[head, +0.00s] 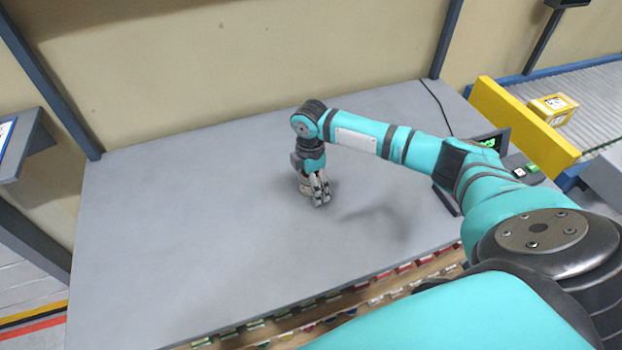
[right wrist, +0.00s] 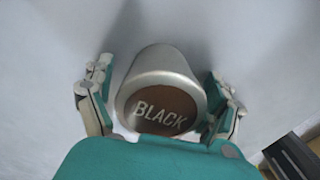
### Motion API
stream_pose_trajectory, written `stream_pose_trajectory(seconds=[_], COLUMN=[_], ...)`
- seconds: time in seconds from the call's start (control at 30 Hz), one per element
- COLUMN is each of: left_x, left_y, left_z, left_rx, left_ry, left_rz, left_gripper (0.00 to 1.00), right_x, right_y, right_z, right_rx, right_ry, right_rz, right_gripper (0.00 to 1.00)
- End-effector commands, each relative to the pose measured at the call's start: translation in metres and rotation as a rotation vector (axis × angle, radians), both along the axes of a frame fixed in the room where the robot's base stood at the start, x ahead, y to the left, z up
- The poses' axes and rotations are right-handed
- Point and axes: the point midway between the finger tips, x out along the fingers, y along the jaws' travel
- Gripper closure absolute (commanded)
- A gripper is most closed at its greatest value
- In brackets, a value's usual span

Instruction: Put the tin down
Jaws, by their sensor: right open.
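The tin (right wrist: 160,66) is a silver cylinder with a brown top marked BLACK. It stands upright on the grey table (head: 190,215), seen from above in the right wrist view. My right gripper (head: 319,196) points down over the middle of the table. In the right wrist view its open fingers (right wrist: 158,80) are on both sides of the tin, with a gap visible at the left finger. In the head view the fingers mostly hide the tin. My left gripper is not in view.
A device with a green display (head: 489,143) stands at the table's right side. A roller conveyor with a yellow box (head: 553,107) lies beyond it. Several small coloured items (head: 380,285) line a shelf below the front edge. The table's left half is clear.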

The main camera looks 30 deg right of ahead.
Motion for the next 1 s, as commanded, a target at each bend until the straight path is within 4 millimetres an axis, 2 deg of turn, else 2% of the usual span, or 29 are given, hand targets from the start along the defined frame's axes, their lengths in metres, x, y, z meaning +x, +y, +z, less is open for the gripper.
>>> stream_pose_trajectory(seconds=[0.1, 0.57, 0.67, 0.7, 1.0], left_x=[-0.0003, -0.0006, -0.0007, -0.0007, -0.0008], left_y=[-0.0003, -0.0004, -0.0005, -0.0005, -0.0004], left_z=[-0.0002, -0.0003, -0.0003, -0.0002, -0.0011], left_rx=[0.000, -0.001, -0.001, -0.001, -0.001], left_ry=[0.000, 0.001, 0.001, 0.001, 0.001], left_rz=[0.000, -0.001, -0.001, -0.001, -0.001], left_gripper=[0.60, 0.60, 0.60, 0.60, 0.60], right_x=[0.0000, 0.0001, 0.0001, 0.0003, 0.0007], right_y=[0.0001, 0.0000, 0.0000, 0.0000, -0.0002], right_z=[0.0001, 0.0005, 0.0006, 0.0009, 0.0037], right_rx=[0.000, 0.000, 0.000, 0.001, 0.001], right_ry=[0.000, 0.000, 0.000, -0.001, -0.002], right_rz=[0.000, 0.000, 0.000, 0.000, 0.000], right_gripper=[0.14, 0.74, 0.74, 0.80, 0.80])
